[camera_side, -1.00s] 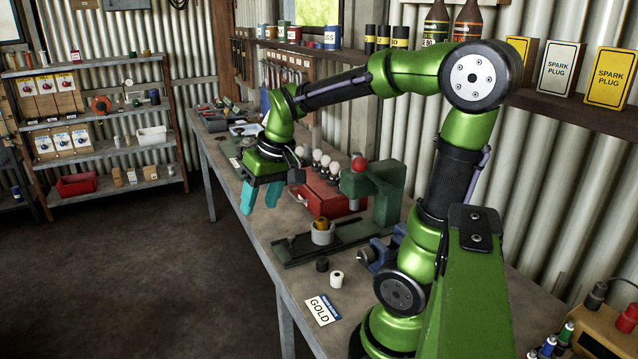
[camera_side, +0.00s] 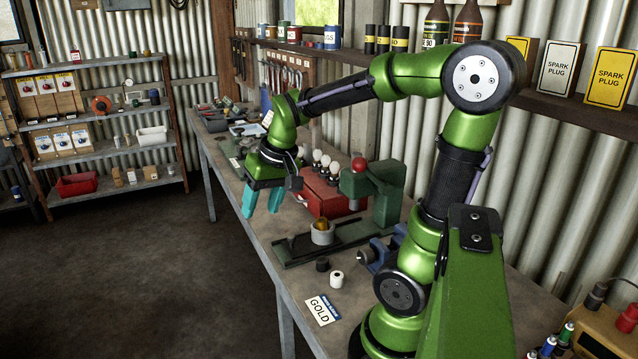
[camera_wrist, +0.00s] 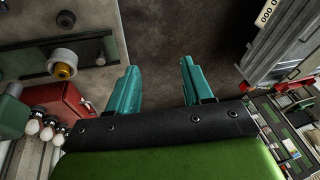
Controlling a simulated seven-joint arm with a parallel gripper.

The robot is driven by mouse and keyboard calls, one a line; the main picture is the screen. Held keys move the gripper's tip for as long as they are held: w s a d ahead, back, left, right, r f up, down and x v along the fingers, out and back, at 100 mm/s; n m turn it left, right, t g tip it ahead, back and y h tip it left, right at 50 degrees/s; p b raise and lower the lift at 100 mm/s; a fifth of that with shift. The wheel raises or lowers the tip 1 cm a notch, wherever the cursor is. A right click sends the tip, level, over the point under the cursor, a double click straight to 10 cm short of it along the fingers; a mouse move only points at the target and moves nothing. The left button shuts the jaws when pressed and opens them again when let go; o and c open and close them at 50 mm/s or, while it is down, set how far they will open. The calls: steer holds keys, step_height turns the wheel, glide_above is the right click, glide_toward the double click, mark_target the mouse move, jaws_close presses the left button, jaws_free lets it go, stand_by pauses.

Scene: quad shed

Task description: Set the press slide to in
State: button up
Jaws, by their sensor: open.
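The green press (camera_side: 387,195) stands on the workbench, with a red knob on top. Its low dark-green slide bed (camera_side: 350,237) runs out from under the press head toward the bench's front edge. A pale round cup (camera_side: 322,237) with a brass-coloured piece (camera_side: 321,225) in it sits on the bed, out in front of the head. A small knob (camera_wrist: 100,59) shows at the bed's outer end in the wrist view. My gripper (camera_side: 263,203) is open and empty, above the bench's front edge, left of the bed and apart from it. It also shows in the wrist view (camera_wrist: 159,80).
A red box (camera_side: 322,200) with several white bulbs on it stands behind the bed. A blue vise (camera_side: 382,254) is to the right. Open air lies over the floor at left.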

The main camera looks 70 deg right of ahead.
mark_target(291, 235)
steer(key=d+n+g, duration=0.4)
steer(key=d+n, duration=0.3)
steer(key=d, duration=0.8)
steer(key=f, duration=1.7)
steer(key=shift+w, duration=0.4)
jaws_close()
